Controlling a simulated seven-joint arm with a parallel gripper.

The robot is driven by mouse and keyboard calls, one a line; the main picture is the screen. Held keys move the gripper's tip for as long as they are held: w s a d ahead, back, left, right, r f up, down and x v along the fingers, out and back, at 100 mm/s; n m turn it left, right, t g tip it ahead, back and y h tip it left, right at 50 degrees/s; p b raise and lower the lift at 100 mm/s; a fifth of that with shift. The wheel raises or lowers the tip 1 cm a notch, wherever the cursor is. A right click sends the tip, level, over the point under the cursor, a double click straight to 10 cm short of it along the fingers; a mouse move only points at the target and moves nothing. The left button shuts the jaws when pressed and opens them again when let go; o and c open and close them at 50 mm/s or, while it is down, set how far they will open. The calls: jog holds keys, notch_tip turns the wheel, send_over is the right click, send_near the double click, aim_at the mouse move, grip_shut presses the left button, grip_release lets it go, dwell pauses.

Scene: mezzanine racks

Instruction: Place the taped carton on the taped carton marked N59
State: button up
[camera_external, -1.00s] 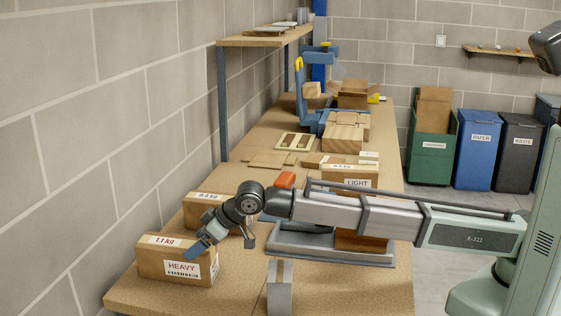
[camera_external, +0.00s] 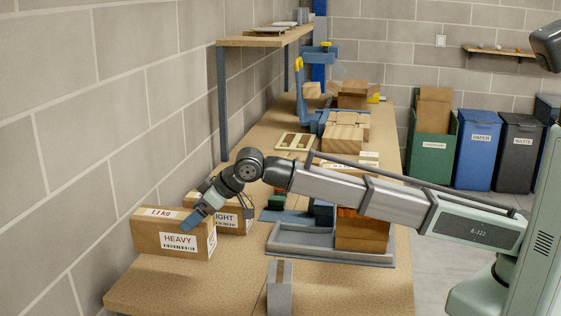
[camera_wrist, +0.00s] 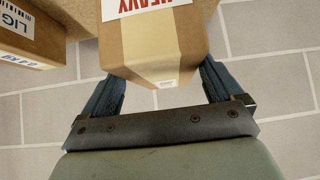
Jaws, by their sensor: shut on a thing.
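My gripper (camera_external: 191,221) is shut on the brown taped carton labelled HEAVY and 1.1 kg (camera_external: 155,235), holding it above the near left of the bench. In the wrist view the fingers of my gripper (camera_wrist: 160,82) lie on either side of this carton (camera_wrist: 150,45), with a tape strip down its middle. A second brown carton (camera_external: 233,222), with a partly hidden label ending in IGHT, stands just behind it; it also shows at the upper left of the wrist view (camera_wrist: 28,42). I cannot read N59 on any carton.
A grey tray (camera_external: 300,250) and stacked brown boxes (camera_external: 360,235) stand to the right, partly behind my arm. A grey block-like box (camera_external: 280,290) stands at the front. The bench (camera_external: 190,290) is clear at the front left. A brick wall borders the left.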

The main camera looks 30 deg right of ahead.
jog(key=shift+w+r, duration=0.15)
jog(key=shift+r, duration=0.35)
jog(key=shift+w+d+r, duration=0.15)
jog(key=shift+w+d, duration=0.05)
jog(key=shift+w, duration=0.05)
jog(key=w+d+r+m+t+h, duration=0.1)
jog(key=w+d+r+m, duration=0.1)
jog(key=w+d+r, duration=0.65)
jog(key=w+d+r+m+t+h, duration=0.1)
jog(key=w+d+r, duration=0.2)
jog(key=w+d, duration=0.9)
jog(key=s+f+n+g+y, duration=0.1)
jog(key=s+f+n, duration=0.1)
jog(key=f, duration=0.8)
jog(key=shift+s+f+g+y, duration=0.3)
jog(key=shift+s+y, duration=0.1)
jog(key=shift+s, duration=0.15)
jog(key=o, duration=1.7)
jog(key=shift+f, duration=0.15)
